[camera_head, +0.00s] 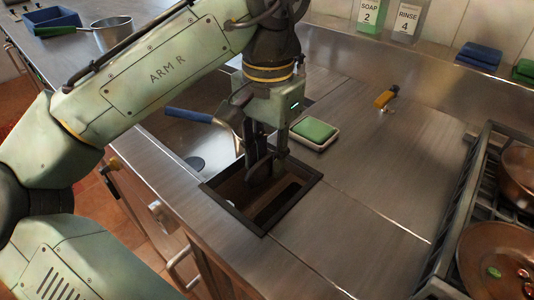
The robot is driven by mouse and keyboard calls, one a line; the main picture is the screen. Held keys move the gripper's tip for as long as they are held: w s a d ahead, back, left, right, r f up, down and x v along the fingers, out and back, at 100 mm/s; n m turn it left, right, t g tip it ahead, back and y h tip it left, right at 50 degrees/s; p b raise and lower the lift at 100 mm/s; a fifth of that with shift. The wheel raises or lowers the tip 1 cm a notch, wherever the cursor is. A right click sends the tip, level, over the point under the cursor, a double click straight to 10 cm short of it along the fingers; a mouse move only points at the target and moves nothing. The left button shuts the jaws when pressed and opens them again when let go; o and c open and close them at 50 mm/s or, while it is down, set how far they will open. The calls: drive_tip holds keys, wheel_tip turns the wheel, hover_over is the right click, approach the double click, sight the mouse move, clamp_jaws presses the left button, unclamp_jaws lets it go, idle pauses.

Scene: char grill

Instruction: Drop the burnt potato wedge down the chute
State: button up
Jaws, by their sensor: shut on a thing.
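The chute (262,228) is a dark-framed rectangular opening set in the steel counter, with a brown inside and a dark slot. My gripper (264,172) points down over the far part of this opening, its fingertips at about the level of the rim or a little inside. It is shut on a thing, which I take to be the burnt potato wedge. The wedge is too dark and too hidden by the fingers to make out. I cannot tell how deep the fingertips are.
A green sponge in a pale dish (315,132) sits just behind the chute. A blue-handled tool (190,115) lies at the sink to the left. A stove with copper pans (498,258) stands at right. The counter between is clear, apart from a small yellow-handled item (386,97).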

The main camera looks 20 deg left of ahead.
drive_tip(key=o, duration=1.2)
drive_tip(key=shift+r, duration=0.1)
